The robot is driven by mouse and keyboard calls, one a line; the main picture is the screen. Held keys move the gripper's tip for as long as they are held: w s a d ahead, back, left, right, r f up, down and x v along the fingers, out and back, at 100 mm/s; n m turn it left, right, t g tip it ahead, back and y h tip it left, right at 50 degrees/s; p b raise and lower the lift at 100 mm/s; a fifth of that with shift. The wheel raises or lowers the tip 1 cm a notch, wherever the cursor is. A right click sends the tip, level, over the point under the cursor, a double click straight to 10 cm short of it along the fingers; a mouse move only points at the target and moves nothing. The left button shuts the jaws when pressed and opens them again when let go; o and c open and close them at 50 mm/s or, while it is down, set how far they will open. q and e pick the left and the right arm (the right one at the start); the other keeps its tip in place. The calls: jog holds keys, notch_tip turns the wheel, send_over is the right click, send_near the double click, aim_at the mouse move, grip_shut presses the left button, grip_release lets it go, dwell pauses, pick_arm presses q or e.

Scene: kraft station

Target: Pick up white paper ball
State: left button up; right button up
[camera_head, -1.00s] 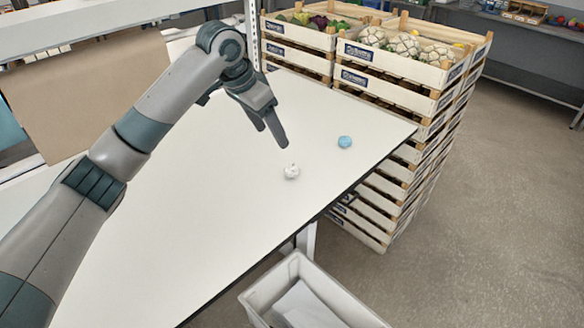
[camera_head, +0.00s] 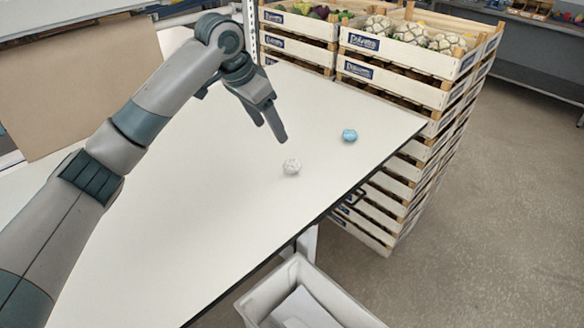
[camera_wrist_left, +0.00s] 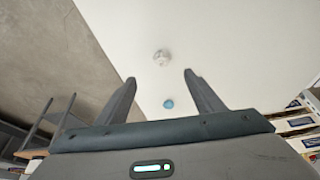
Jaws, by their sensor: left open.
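The white paper ball (camera_head: 292,167) lies on the white table (camera_head: 200,200), near its front edge. In the left wrist view the white paper ball (camera_wrist_left: 161,57) shows beyond the fingertips, about midway between them. My left gripper (camera_head: 276,138) is open and empty, above the table with its fingers pointing down, just behind and left of the ball in the head view. Its two fingers show apart in the left wrist view (camera_wrist_left: 159,76). My right gripper is in neither view.
A blue ball (camera_head: 349,135) lies on the table to the right; it also shows between the fingers in the left wrist view (camera_wrist_left: 168,104). Stacked wooden crates (camera_head: 400,68) with vegetables stand at the table's far right. A grey bin (camera_head: 263,296) stands below the front edge.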

pick_arm(q)
jog(key=p, duration=0.4)
send_near(289, 161)
jog(key=x, duration=0.4)
jog(key=shift+s+d+f, duration=0.1)
jog(key=shift+f, duration=0.25)
jog(key=shift+d+f, duration=0.15)
jog(key=shift+f, duration=0.45)
jog(key=shift+w+d+f+p, duration=0.25)
jog(key=shift+w+f+p, duration=0.25)
jog(key=shift+p, duration=0.4)
jog(key=p+x, duration=0.1)
jog(key=x, duration=0.2)
jog(key=shift+w+d+f, duration=0.1)
jog(key=shift+w+f, duration=0.05)
jog(key=shift+f, duration=0.3)
